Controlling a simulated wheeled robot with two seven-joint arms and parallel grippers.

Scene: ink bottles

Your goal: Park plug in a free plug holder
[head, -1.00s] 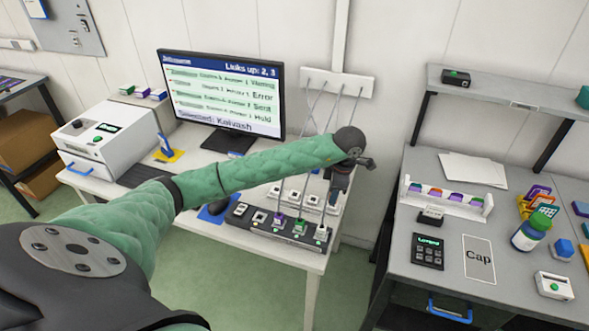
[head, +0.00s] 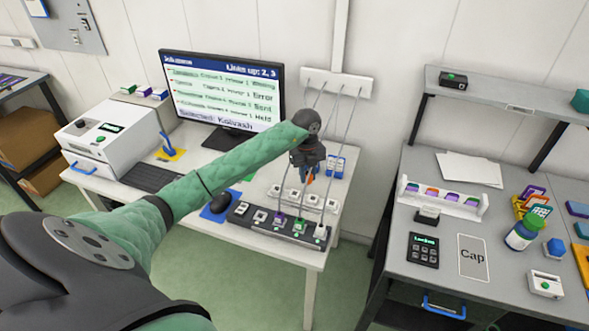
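The dark socket strip (head: 262,226) lies along the front of the white table. A purple plug (head: 279,218), a green plug (head: 299,227) and a whitish plug (head: 320,232) stand in it, with grey cables rising toward the wall strip. Behind it is a row of white holder-like blocks (head: 291,194); their openings are too small to read. My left gripper (head: 309,172) points down above and behind this row, apart from the plugs. A small orange and blue patch shows by its fingers; whether it is held or behind them is unclear. My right gripper is out of view.
A blue rack (head: 337,166) stands right of my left gripper. The cables (head: 345,133) hang close by it. A grey bench (head: 400,264) is at the right, across a gap.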

